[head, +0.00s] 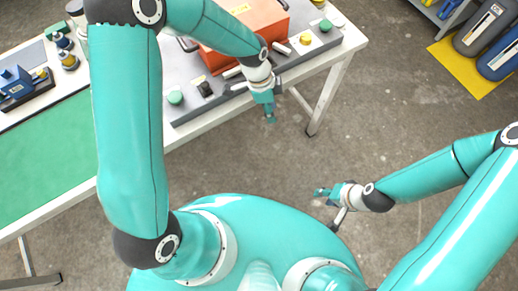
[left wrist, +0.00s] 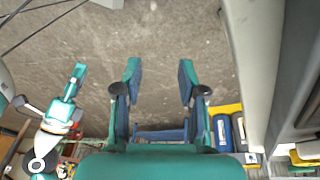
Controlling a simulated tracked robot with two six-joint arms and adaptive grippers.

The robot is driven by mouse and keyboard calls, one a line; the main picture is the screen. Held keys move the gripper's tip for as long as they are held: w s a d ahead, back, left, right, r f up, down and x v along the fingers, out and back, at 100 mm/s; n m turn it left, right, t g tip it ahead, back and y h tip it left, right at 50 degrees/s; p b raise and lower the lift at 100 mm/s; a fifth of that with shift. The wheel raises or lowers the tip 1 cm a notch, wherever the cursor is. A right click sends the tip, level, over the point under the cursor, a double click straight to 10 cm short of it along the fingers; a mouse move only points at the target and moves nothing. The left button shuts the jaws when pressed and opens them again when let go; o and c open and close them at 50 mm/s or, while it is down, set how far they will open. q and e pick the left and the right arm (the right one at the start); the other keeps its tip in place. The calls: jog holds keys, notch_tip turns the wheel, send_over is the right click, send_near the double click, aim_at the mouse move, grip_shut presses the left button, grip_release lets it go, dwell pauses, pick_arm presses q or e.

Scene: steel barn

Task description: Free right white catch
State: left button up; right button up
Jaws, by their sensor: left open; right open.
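An orange-red box (head: 245,35) sits on a grey board (head: 330,42) on the white table. A small whitish piece (head: 283,48), seemingly the right white catch, is at the foot of its front side; its state is too small to tell. My left gripper (head: 269,112) is open and empty, pointing down just off the table's front edge. Its spread fingers (left wrist: 158,85) show bare floor between them in the left wrist view. My right gripper (head: 322,193) is empty, over the floor near my base.
Yellow (head: 305,39) and green (head: 326,25) knobs stand right of the box. A green knob (head: 175,97) and a black block (head: 205,88) stand on the board's left. A green mat (head: 50,150) covers the table's left. The floor at right is clear up to a yellow mat (head: 462,70).

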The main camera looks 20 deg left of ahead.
pick_arm(q)
jog(key=s+f+n+h, duration=0.1)
jog(key=s+f+n, duration=0.8)
jog(key=f+n, duration=0.1)
jog(key=shift+s, duration=0.15)
pick_arm(e)
jog(key=shift+f, duration=0.1)
pick_arm(q)
jog(key=shift+d+f, duration=0.1)
